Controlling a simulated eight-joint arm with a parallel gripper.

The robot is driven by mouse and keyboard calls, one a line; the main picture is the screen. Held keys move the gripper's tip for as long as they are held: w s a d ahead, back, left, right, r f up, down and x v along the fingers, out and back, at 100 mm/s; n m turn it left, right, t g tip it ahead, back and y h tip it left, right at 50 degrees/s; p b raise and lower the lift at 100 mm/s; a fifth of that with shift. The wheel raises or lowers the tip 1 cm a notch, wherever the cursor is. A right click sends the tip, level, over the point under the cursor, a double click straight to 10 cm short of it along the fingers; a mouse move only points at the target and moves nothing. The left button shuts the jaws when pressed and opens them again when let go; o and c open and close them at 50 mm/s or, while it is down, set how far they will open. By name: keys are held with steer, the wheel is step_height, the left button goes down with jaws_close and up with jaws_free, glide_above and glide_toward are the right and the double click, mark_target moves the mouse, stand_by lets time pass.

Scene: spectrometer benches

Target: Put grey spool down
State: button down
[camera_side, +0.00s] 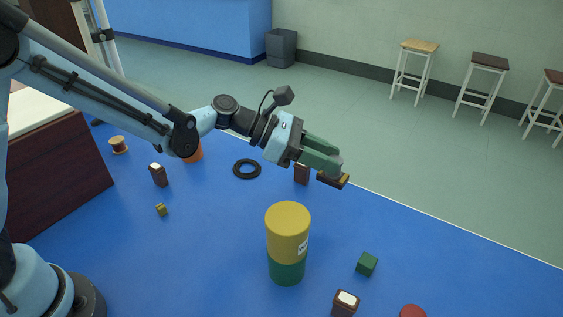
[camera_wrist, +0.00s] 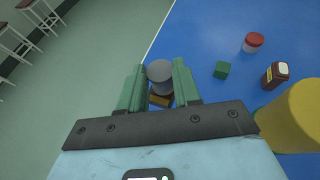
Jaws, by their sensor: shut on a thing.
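My gripper (camera_side: 323,160) has green fingers and is shut on the grey spool (camera_wrist: 159,72). The spool shows between the two fingertips in the wrist view, and a sliver of it shows at the fingertips in the side view (camera_side: 337,169). Most of its body is hidden by the fingers in the side view. A brown and yellow block (camera_side: 332,181) lies right below the fingertips. It also shows behind the spool in the wrist view (camera_wrist: 160,101). I cannot tell whether the spool touches the block.
A tall yellow and green cylinder (camera_side: 288,232) stands in front of my gripper. A dark brown bottle (camera_side: 301,174), a black ring (camera_side: 246,169), a green cube (camera_side: 367,264) and a white-capped bottle (camera_side: 345,303) are on the blue table (camera_side: 440,255). The table edge runs close behind my gripper.

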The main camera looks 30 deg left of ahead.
steer(key=shift+f, duration=4.8)
steer(key=shift+f, duration=0.15)
steer(key=c, duration=0.8)
jaws_free()
